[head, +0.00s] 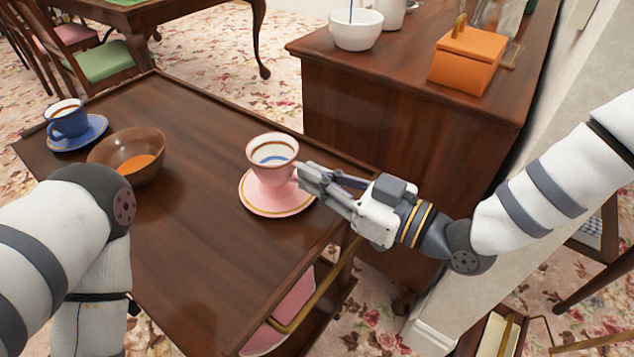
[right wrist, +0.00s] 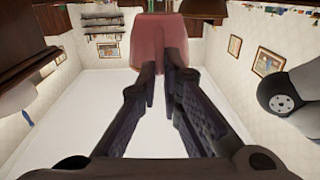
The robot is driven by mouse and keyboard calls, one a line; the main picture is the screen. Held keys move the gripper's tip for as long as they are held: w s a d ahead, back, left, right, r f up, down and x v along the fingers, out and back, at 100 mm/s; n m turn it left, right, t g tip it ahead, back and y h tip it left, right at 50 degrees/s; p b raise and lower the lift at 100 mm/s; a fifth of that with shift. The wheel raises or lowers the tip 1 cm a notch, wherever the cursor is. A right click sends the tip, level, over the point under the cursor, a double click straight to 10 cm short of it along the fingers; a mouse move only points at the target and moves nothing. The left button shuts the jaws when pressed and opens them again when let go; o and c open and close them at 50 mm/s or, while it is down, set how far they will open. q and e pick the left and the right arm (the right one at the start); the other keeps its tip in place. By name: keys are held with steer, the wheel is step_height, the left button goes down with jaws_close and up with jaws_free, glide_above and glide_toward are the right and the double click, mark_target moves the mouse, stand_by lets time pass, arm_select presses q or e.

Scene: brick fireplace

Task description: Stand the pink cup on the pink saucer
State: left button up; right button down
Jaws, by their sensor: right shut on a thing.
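The pink cup (head: 271,172) is upright over the pink saucer (head: 270,208) on the wooden trolley top. From this view I cannot tell whether the cup's base touches the saucer. My right gripper (head: 304,176) reaches in from the right and is shut on the cup's right side, where its handle would be. In the right wrist view the cup (right wrist: 157,40) is at the top, between the fingertips (right wrist: 162,72). My left arm shows at the lower left of the head view, but its gripper is out of sight.
A brown bowl (head: 115,148) with something orange in it and a blue cup (head: 68,119) on a blue saucer (head: 92,136) stand at the trolley's left. A wooden cabinet (head: 400,110) with a white bowl (head: 356,32) and an orange box (head: 466,62) stands behind. The trolley's middle is clear.

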steer(key=shift+f, duration=0.8)
steer(key=shift+f, duration=0.1)
steer(key=shift+f, duration=0.15)
steer(key=c, duration=1.8)
jaws_free()
steer(key=shift+o, duration=0.2)
